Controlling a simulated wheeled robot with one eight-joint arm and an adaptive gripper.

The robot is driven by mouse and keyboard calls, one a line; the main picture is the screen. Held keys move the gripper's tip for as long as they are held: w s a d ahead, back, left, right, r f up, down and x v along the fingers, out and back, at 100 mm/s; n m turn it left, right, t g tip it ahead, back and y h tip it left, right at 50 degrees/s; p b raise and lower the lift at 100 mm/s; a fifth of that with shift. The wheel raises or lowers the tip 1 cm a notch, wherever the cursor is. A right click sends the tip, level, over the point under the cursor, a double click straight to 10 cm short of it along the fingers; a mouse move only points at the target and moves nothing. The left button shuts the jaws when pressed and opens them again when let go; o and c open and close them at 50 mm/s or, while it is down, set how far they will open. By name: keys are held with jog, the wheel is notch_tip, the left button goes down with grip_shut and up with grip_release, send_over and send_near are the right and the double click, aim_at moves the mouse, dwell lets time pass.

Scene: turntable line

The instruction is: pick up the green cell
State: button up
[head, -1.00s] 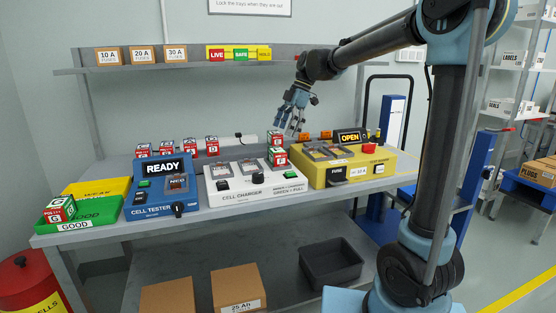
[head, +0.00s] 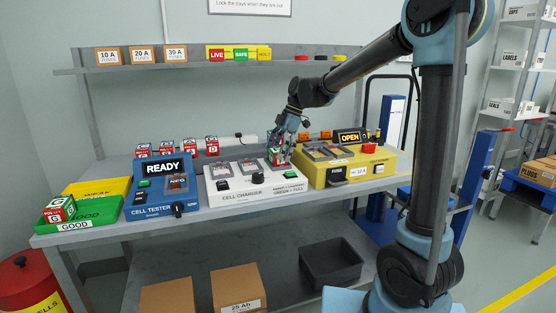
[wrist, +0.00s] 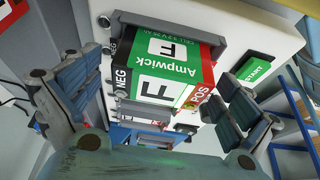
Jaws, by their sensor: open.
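The green cell (wrist: 165,68), marked "Ampwick" and "F" with black NEG and red POS ends, sits upright in the right bay of the white cell charger (head: 233,190). In the head view the cell (head: 277,161) is partly hidden by my gripper. My gripper (head: 280,153) is lowered over it from above. In the wrist view my gripper (wrist: 155,100) is open, with one finger pad to the left of the cell and one to the right. Gaps show between the pads and the cell, so I see no grip.
The blue cell tester (head: 150,203) reads READY. The yellow machine (head: 375,171) reads OPEN and stands close right of the charger. A green GOOD tray (head: 98,215) holds another cell (head: 60,208). Several cells (head: 168,147) stand behind the tester. A shelf (head: 215,67) runs above.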

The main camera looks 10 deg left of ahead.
aim_at(277, 149)
jog(key=c, duration=1.6)
jog(key=shift+r, duration=0.1)
notch_tip(277, 149, up, 10)
jog(key=shift+f, duration=0.1)
